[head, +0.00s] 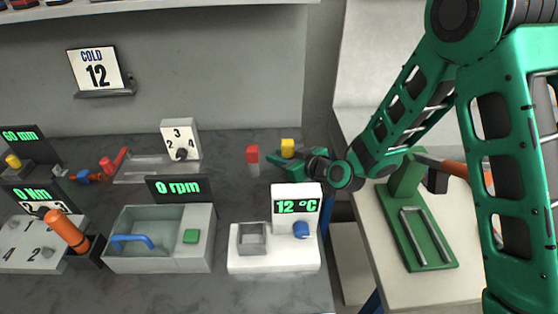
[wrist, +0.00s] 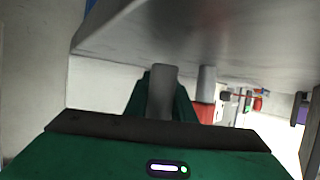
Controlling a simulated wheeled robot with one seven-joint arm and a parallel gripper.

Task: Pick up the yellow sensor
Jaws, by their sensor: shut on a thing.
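The yellow sensor (head: 287,145) shows as a yellow block at the back right of the dark counter in the head view. My gripper (head: 284,160) is at it, low over the counter, reaching in from the right. In the wrist view a grey stem (wrist: 160,92) stands between the green fingers of my gripper (wrist: 162,105), which is shut on it. The yellow top is hidden there. I cannot tell whether the stem touches the counter.
A red sensor (head: 252,154) on a grey stem stands just left of my gripper; it also shows in the wrist view (wrist: 204,112). A white 12 °C station (head: 275,262) is in front. A green stand (head: 420,235) is on the right-hand table.

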